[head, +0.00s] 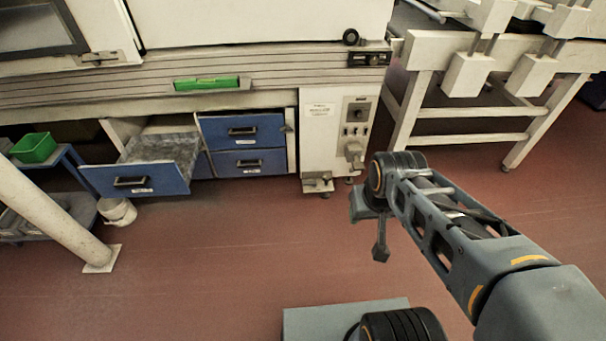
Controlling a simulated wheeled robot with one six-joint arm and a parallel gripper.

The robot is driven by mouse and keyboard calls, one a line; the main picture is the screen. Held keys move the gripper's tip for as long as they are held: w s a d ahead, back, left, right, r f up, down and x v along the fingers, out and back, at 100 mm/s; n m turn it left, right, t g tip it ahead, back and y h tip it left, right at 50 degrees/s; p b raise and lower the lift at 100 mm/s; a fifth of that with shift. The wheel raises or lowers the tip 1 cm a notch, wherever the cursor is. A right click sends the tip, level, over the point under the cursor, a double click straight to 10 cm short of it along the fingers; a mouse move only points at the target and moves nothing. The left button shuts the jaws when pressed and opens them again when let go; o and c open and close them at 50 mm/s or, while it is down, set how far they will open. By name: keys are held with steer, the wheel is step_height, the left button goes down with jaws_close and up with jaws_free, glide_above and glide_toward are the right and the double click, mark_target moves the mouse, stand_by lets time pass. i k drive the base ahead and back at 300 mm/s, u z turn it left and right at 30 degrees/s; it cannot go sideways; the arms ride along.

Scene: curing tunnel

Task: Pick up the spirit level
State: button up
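A bright green bar (207,83), which looks like the spirit level, lies lengthwise along the pale ledge on the front of the large machine, above the drawers. It lies left of my gripper and farther away. My gripper (380,252) hangs from the end of my arm right of the picture's middle, over the red floor and apart from the bar. It is seen small and mostly from one side, so its finger gap does not show. I see nothing held in it.
An open blue drawer (136,180) juts out below the ledge, beside shut blue drawers (243,131). A white control box (336,140) stands right of them. A slanted white post (45,212) and green bin (34,148) are at left. The red floor (230,260) between is clear.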

mark_target(222, 81)
steer(key=z, duration=0.15)
steer(key=i, duration=1.35)
steer(key=u, duration=1.15)
steer(key=i, duration=0.65)
steer(key=u, duration=0.6)
